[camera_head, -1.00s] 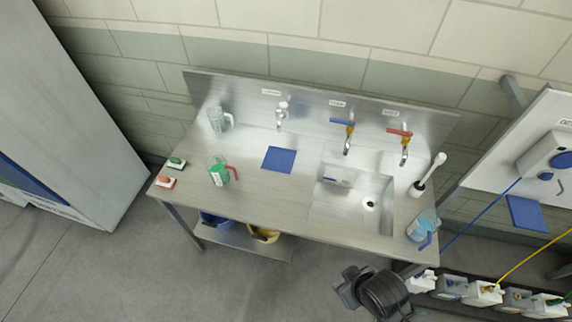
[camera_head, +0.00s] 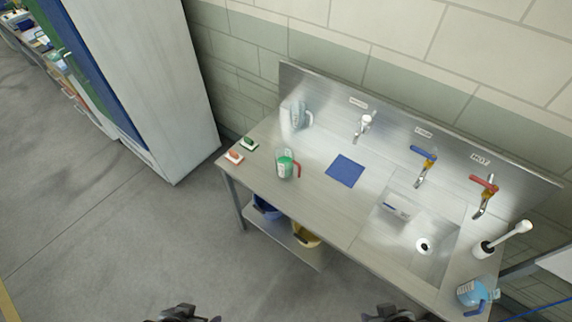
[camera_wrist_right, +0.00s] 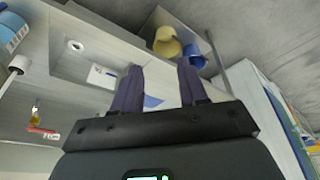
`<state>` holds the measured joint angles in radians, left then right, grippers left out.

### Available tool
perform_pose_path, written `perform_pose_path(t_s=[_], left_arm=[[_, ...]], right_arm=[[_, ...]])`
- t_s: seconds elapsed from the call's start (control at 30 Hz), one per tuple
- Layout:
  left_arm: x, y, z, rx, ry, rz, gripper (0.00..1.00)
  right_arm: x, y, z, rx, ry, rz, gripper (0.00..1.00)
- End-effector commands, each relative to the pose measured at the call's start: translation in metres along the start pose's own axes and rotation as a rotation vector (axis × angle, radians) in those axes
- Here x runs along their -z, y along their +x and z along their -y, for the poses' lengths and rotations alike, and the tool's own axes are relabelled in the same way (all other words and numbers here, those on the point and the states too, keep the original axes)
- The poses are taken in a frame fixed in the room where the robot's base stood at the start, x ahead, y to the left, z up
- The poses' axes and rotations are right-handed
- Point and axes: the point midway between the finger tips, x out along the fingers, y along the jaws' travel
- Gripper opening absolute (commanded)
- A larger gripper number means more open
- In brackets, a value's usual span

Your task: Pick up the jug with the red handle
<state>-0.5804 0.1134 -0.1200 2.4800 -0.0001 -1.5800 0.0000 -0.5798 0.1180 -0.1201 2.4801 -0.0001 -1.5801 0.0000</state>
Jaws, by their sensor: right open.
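The jug with the red handle (camera_head: 285,164) stands on the left part of the steel sink table (camera_head: 318,190) in the head view. It is clear with a green patch, and its red handle is on its right side. My left gripper (camera_head: 184,313) shows only partly at the bottom edge, over the floor, and its jaws cannot be made out. My right gripper (camera_head: 392,312) is at the bottom edge, in front of the table and well away from the jug. In the right wrist view its two fingers (camera_wrist_right: 160,88) are apart with nothing between them.
A clear jug (camera_head: 297,115) stands behind, and a blue-handled jug (camera_head: 474,294) is at the right end. A blue mat (camera_head: 345,170), the sink basin (camera_head: 425,240), taps and a white brush (camera_head: 505,238) share the table. Two brushes lie at the left edge. Buckets (camera_head: 304,235) sit below.

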Motion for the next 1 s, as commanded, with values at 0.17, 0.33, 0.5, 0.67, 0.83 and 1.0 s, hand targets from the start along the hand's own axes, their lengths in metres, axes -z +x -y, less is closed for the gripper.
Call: perform_pose_path(t_s=[0.17, 0.33, 0.5, 0.67, 0.83, 1.0], left_arm=[[-0.0003, 0.0001, 0.0014, 0.005, 0.006, 0.001, 1.00], [-0.0006, 0.0001, 0.0027, 0.009, 0.011, 0.001, 1.00], [-0.0006, 0.0001, 0.0028, 0.009, 0.011, 0.001, 1.00], [-0.0005, 0.0001, 0.0026, 0.008, 0.011, 0.001, 1.00], [-0.0002, 0.0000, 0.0016, 0.005, 0.006, 0.000, 1.00], [0.0002, -0.0001, 0.0000, 0.000, 0.000, -0.001, 1.00]], right_arm=[[-0.0001, 0.0000, 0.0001, 0.000, 0.000, 0.000, 0.47], [-0.0001, 0.0000, 0.0001, 0.000, 0.000, 0.000, 0.73], [-0.0002, 0.0001, 0.0000, 0.000, 0.000, 0.000, 0.99], [-0.0002, 0.0001, 0.0000, 0.000, 0.000, 0.000, 1.00], [0.0003, -0.0001, -0.0010, -0.003, -0.035, -0.001, 1.00], [0.0027, 0.0000, -0.0010, -0.003, -0.202, -0.014, 1.00]])
